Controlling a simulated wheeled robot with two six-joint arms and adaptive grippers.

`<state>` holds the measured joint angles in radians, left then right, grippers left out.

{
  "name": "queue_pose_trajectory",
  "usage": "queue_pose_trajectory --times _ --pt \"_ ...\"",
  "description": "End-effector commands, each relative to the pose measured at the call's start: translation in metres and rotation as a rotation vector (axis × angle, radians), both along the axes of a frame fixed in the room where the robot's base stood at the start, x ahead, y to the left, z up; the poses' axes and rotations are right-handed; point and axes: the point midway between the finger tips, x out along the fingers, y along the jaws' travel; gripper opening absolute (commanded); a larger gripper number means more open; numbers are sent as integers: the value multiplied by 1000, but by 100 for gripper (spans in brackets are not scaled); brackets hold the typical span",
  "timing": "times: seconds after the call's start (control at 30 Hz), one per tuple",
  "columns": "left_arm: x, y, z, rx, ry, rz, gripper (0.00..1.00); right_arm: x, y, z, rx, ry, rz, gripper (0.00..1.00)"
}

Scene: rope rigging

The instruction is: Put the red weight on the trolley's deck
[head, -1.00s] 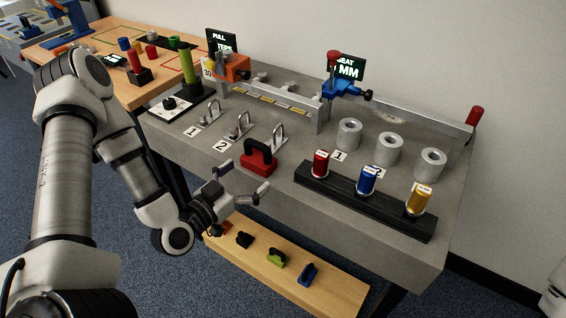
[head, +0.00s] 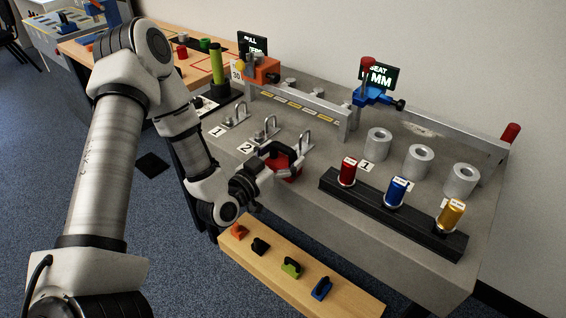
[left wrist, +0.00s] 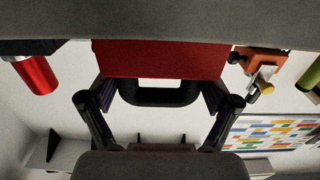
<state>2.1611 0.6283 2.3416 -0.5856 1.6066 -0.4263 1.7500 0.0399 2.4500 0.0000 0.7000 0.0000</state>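The red weight (head: 287,172), a red block with a black handle, sits on the grey bench near its front edge. It also shows in the left wrist view (left wrist: 160,58), upside down, with its base against the bench top. My left gripper (head: 277,162) is at the weight, its fingers open on either side of the handle. In the left wrist view the fingers (left wrist: 160,98) flank the black handle closely; a firm grip does not show. I cannot make out a trolley or its deck. My right gripper is not in view.
The grey bench (head: 317,222) carries a black rack (head: 385,214) with red, blue and yellow cans, several grey rings and metal shackles. A wooden shelf (head: 340,292) with small coloured pieces lies below its front edge. A wooden table stands at the back left.

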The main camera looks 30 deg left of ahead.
Motion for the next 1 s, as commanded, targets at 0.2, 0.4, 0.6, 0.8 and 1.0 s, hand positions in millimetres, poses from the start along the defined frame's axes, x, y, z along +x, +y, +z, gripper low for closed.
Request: queue_pose_trajectory --times 0.2,0.4,0.6,0.8,1.0 --pt "0 0 2 1 -4 0 14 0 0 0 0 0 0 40" --pt "0 0 2 1 -4 0 13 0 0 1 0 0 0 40" --pt "0 0 18 1 -6 1 13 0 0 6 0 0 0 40" --pt "0 0 54 -1 -9 0 13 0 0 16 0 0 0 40" --pt "0 0 87 0 -7 0 13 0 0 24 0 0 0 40"
